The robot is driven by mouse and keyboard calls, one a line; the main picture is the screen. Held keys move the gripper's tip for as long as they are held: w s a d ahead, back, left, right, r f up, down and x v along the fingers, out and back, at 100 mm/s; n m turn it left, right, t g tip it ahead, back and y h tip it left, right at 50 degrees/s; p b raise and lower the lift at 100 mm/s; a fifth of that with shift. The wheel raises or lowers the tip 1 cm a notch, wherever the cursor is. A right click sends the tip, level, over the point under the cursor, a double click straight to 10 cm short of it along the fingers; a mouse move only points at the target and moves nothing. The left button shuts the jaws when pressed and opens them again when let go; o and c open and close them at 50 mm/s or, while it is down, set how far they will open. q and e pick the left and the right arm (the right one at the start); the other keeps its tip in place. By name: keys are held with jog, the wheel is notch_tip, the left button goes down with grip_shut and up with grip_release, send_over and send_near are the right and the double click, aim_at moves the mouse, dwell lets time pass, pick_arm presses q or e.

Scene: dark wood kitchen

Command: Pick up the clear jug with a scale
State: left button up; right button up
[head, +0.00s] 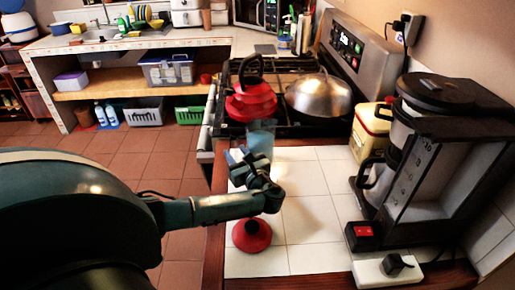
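A clear, bluish jug (261,135) stands on the white tiled counter near the stove, in front of the red kettle. My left gripper (250,163) is on the near side of it and covers its lower part. The jug's scale is too small to make out. Whether the fingers touch the jug, and how far apart they are, I cannot tell. My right gripper is not in view.
A red lid-like object (252,236) lies on the counter (308,215) below my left wrist. A black coffee maker (440,150) stands at the right. A red kettle (251,100) and a domed metal lid (318,95) are on the stove. The middle tiles are clear.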

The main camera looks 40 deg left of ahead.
pick_arm(q)
jog(key=shift+x, duration=1.25)
grip_shut()
jog(key=shift+d, duration=0.1)
dwell(0.3)
